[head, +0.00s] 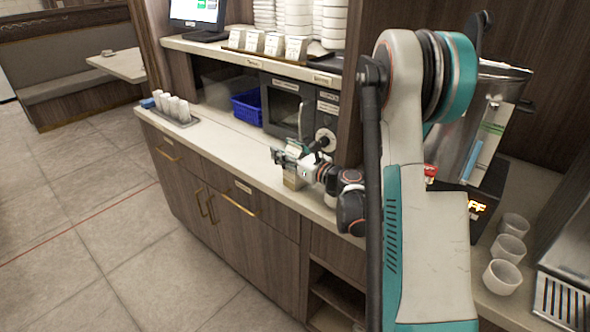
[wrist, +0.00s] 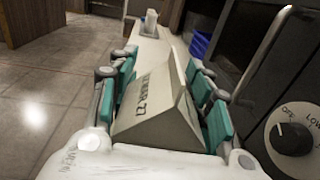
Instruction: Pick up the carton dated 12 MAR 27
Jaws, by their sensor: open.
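A pale carton (wrist: 158,112) with a sloped top lies between the teal pads of my gripper (wrist: 162,62) in the wrist view. My gripper is open, with a finger on each side of the carton. In the head view my gripper (head: 290,158) is low over the counter, and the carton (head: 293,180) shows just below it, partly hidden. I cannot tell whether the pads touch it.
The counter (head: 225,148) runs left, mostly clear, to a tray of white cups (head: 173,107). A microwave (head: 285,105) and a blue bin (head: 247,107) stand behind. A dial (wrist: 291,139) is close on the right. Several labelled white items (head: 274,44) stand on the upper shelf.

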